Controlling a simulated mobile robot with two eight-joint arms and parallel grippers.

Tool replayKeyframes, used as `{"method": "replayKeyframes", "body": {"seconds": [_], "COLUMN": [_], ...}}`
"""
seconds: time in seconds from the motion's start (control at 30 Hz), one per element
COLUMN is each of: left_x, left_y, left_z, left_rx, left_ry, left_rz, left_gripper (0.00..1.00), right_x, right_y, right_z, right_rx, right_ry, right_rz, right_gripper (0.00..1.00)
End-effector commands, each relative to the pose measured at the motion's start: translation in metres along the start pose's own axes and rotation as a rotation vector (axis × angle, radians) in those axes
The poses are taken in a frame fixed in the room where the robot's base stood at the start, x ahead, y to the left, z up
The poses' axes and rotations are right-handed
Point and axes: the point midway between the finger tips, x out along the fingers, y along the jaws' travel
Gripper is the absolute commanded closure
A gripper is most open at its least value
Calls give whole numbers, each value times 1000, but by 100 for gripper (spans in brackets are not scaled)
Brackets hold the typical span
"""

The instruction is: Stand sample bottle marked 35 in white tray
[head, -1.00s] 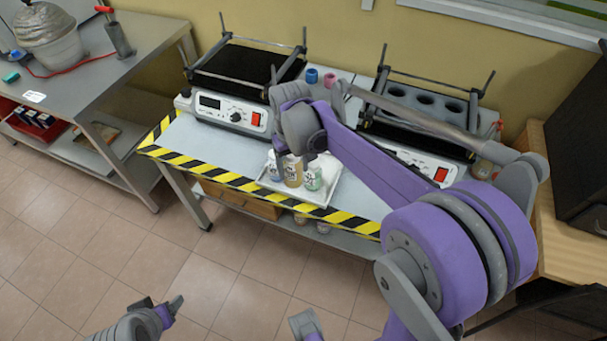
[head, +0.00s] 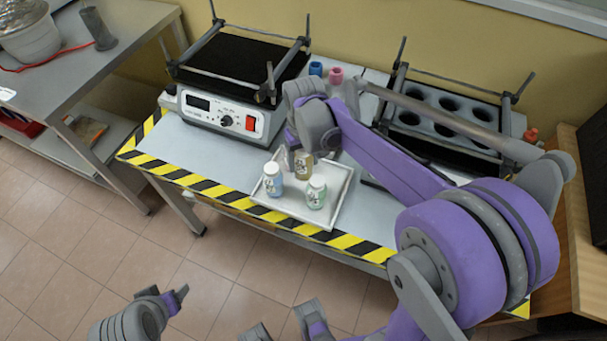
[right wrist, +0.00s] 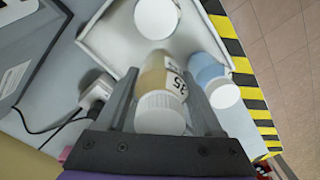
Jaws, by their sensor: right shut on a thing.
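The bottle marked 35 (head: 303,165), amber with a white cap, is between the fingers of my right gripper (head: 302,148). In the right wrist view the 35 label shows on the bottle (right wrist: 155,82), and the gripper (right wrist: 162,90) is shut on it. It looks about upright at the back part of the white tray (head: 342,203); whether its base touches the tray is hidden. A blue bottle (head: 272,180) and a green bottle (head: 316,193) stand in the tray, in front of it. My left gripper (head: 165,298) is low at the bottom edge; its opening is unclear.
A hotplate-like device (head: 228,110) with a black top stands left of the tray. A rack device (head: 445,110) with several round holes is behind my right arm. Blue (head: 315,69) and pink (head: 335,74) items stand at the back. Striped tape (head: 215,190) marks the table's front edge.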

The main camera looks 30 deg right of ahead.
Motion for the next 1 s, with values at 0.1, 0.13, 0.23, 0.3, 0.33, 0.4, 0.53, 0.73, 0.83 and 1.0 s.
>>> {"method": "replayKeyframes", "body": {"seconds": [0.1,0.13,0.23,0.3,0.33,0.4,0.53,0.73,0.83,1.0], "left_x": [2,2,3,4,4,6,7,7,9,9], "left_y": [0,0,0,0,0,0,0,0,0,0], "left_z": [1,1,2,2,2,3,4,4,5,5], "left_rx": [0,0,0,0,0,0,0,0,0,0], "left_ry": [-1,-1,-1,-1,-2,-2,-3,-2,-3,-3], "left_rz": [0,0,0,0,0,0,0,0,0,0], "left_gripper": [33,33,33,33,33,33,33,33,33,33], "right_x": [17,19,26,33,37,48,60,59,62,62], "right_y": [0,0,0,0,0,0,0,0,0,0], "right_z": [0,0,0,0,0,0,0,0,0,0], "right_rx": [0,0,0,0,0,0,0,0,0,0], "right_ry": [0,0,0,0,0,0,0,0,0,0], "right_rz": [0,0,0,0,0,0,0,0,0,0], "right_gripper": [99,99,99,99,99,99,99,99,99,8]}}
